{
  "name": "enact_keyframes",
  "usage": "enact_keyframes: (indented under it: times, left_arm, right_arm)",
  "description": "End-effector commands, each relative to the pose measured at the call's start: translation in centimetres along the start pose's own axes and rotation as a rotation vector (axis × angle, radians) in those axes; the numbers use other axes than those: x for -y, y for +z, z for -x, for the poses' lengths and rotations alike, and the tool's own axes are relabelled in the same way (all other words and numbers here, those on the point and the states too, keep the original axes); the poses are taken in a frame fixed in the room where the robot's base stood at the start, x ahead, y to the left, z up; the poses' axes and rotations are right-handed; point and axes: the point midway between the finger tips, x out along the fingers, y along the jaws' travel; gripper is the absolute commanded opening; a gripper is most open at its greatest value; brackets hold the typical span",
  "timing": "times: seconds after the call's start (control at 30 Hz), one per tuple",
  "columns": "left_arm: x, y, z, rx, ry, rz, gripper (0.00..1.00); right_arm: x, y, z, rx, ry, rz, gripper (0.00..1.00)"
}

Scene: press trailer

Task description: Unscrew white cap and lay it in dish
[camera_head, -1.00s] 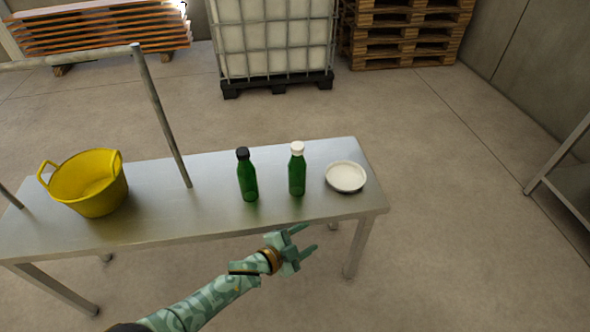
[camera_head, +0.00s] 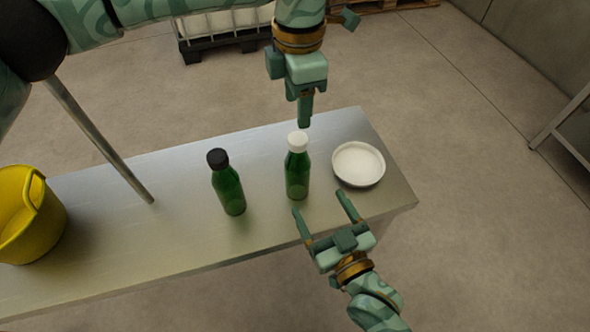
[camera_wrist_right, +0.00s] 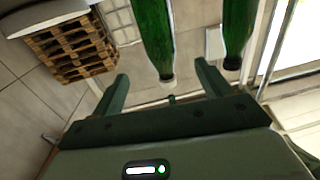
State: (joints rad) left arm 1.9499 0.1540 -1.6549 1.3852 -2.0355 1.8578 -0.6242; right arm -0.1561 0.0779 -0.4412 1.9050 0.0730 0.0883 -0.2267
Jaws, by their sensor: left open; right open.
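The white cap (camera_head: 297,139) is on top of a green bottle (camera_head: 297,176) that stands upright on the metal table. The white dish (camera_head: 358,166) lies to the right of the bottle and looks empty. My left gripper (camera_head: 305,122) points down just above and behind the white cap, apart from it; its fingers overlap in this view. My right gripper (camera_head: 320,203) is open and empty at the table's front edge, in front of the bottle, its fingers towards it.
A second green bottle (camera_head: 229,190) with a black cap (camera_head: 217,158) stands to the left. A yellow bucket (camera_head: 28,222) is at the left on the table (camera_head: 130,235).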

Motion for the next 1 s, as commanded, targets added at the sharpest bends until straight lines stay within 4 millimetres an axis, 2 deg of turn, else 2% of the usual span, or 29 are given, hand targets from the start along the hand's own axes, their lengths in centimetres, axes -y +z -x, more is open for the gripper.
enact_keyframes:
  times: [0.3,0.5,0.7,1.0]
  left_arm:
    - [0.0,0.1,0.0,0.003,-0.004,0.001,0.51]
    - [0.1,0.1,0.0,0.004,-0.004,0.001,0.51]
    - [0.1,0.1,0.0,0.004,-0.005,0.001,0.51]
    - [0.1,0.1,0.0,0.004,-0.005,0.002,0.51]
  right_arm:
    - [0.0,-0.1,-7.6,-0.001,0.000,0.000,0.77]
    - [0.0,-0.1,-11.6,0.000,-0.001,-0.001,0.77]
    - [0.0,0.0,-13.6,0.001,0.000,-0.001,0.77]
    - [0.0,0.1,-14.0,0.002,0.000,-0.001,0.77]
